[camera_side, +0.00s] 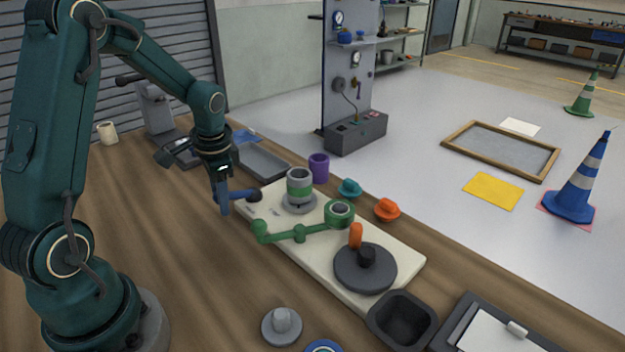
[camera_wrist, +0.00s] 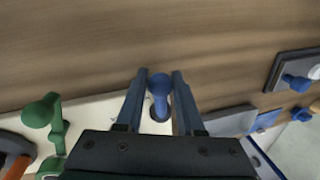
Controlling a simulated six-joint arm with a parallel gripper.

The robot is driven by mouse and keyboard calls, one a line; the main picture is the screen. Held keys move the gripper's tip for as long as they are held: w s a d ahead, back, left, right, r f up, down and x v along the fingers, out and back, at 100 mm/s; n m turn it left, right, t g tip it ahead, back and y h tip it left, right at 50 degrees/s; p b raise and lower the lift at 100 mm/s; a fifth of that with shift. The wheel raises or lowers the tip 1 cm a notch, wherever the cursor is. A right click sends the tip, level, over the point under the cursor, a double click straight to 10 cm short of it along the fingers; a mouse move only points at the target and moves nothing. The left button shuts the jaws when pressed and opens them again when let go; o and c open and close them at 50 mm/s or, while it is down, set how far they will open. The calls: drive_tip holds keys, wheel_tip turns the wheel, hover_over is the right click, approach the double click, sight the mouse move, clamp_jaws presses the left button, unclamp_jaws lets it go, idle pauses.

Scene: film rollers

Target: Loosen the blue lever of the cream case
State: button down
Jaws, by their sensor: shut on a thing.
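The cream case (camera_side: 322,262) is a long flat slab lying on the wooden bench. Its blue lever (camera_side: 238,195) is at the far left end, with a dark round pivot, and sticks out past the case's edge. My gripper (camera_side: 222,208) points down at the lever's outer end. In the wrist view the blue lever (camera_wrist: 160,92) lies between the two fingers of my gripper (camera_wrist: 160,75), which is shut on its rounded knob. The fingers partly hide the knob in the side view.
A green jointed arm (camera_side: 300,233), a green-banded roller (camera_side: 299,188) and a dark disc (camera_side: 365,268) with an orange handle (camera_side: 355,235) stand on the case. A purple cup (camera_side: 318,168) and grey tray (camera_side: 262,162) are behind. The bench left of the case is clear.

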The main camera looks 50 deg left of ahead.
drive_tip(key=shift+d, duration=0.15)
drive_tip(key=n, duration=0.1)
drive_tip(key=d+n, duration=0.2)
drive_tip(key=shift+w+n+g, duration=0.25)
drive_tip(key=shift+n+g, duration=0.05)
drive_tip(key=d+n, duration=0.1)
drive_tip(key=n, duration=0.1)
drive_tip(key=shift+w+d+n+g, duration=0.3)
drive_tip(key=shift+w+d, duration=0.05)
drive_tip(key=shift+w, duration=0.05)
drive_tip(key=n, duration=0.1)
drive_tip(key=w+d+n, duration=0.1)
drive_tip(key=n, duration=0.1)
drive_tip(key=shift+w+d, duration=0.2)
drive_tip(key=shift+d, duration=0.1)
drive_tip(key=shift+w+d+n+g+h, duration=0.2)
drive_tip(key=shift+w+d+n+g, duration=0.15)
drive_tip(key=shift+n, duration=0.55)
drive_tip(key=shift+w+d+n+g+h, duration=0.2)
drive_tip(key=shift+w+n, duration=0.25)
drive_tip(key=shift+n, duration=0.45)
drive_tip(key=c, duration=0.5)
unclamp_jaws()
drive_tip(key=shift+c, duration=0.2)
